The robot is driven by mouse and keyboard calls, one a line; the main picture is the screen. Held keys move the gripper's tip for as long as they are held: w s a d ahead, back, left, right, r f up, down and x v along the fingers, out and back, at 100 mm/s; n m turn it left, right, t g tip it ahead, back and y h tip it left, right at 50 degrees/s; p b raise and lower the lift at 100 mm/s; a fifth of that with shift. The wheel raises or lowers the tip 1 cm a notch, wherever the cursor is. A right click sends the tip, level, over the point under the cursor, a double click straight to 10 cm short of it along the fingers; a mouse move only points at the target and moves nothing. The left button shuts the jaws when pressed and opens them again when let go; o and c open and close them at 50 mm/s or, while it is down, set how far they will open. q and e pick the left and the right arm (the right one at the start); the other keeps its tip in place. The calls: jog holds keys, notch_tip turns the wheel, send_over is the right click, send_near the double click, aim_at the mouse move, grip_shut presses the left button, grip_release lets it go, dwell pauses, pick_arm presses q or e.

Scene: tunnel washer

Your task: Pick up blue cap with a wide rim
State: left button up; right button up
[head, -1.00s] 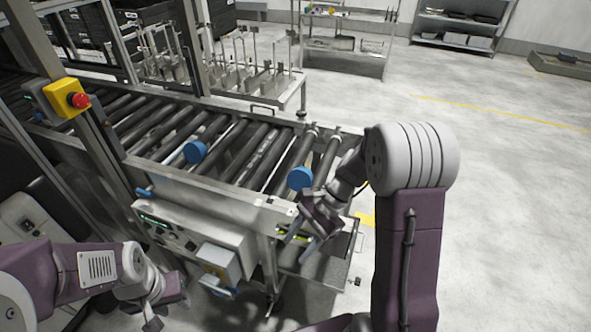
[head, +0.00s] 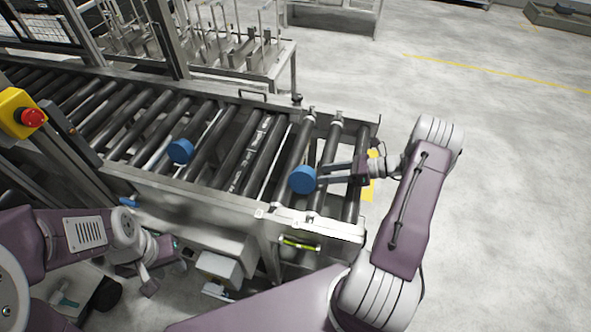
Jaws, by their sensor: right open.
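One blue cap (head: 302,179) sits on the rollers near the right end of the conveyor. A second blue cap (head: 180,151) sits on the rollers further left. I cannot tell from here which has the wide rim. My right gripper (head: 322,175) is open, its fingers pointing left over the end rollers. Its fingertips reach the right side of the nearer cap; whether they touch it is unclear. My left gripper (head: 150,284) hangs low at the left, in front of the conveyor and away from both caps; its jaw opening is unclear.
The roller conveyor (head: 225,195) has a raised metal side rail. A red emergency button on a yellow box (head: 22,115) stands at the left. A metal rack (head: 245,62) with upright rods is behind. The floor at the right is clear.

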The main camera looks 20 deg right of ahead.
aim_at(315, 177)
jog(key=shift+s+a+r+p, duration=0.2)
jog(key=shift+s+a+r, duration=0.1)
jog(key=shift+s, duration=0.2)
jog(key=shift+s+a+r+p, duration=0.2)
jog(key=shift+s+a, duration=0.1)
jog(key=shift+s, duration=0.2)
jog(key=shift+w+a+f+p, duration=0.35)
jog(key=shift+w+a+f, duration=0.65)
jog(key=shift+w, duration=0.25)
jog(key=shift+w+a, duration=0.2)
jog(key=shift+a, duration=0.25)
jog(key=x, duration=0.1)
jog(key=p+x, duration=0.2)
jog(key=shift+s+a, duration=0.15)
jog(key=shift+a, duration=0.25)
jog(key=shift+w+a+f, duration=0.15)
jog(key=shift+w+f, duration=0.15)
jog(key=shift+s+r, duration=0.1)
grip_shut()
pick_arm(q)
jog(key=r, duration=0.1)
jog(key=s+r, duration=0.2)
jog(key=shift+r, duration=0.3)
jog(key=shift+w, duration=0.1)
pick_arm(e)
jog(key=shift+r, duration=0.1)
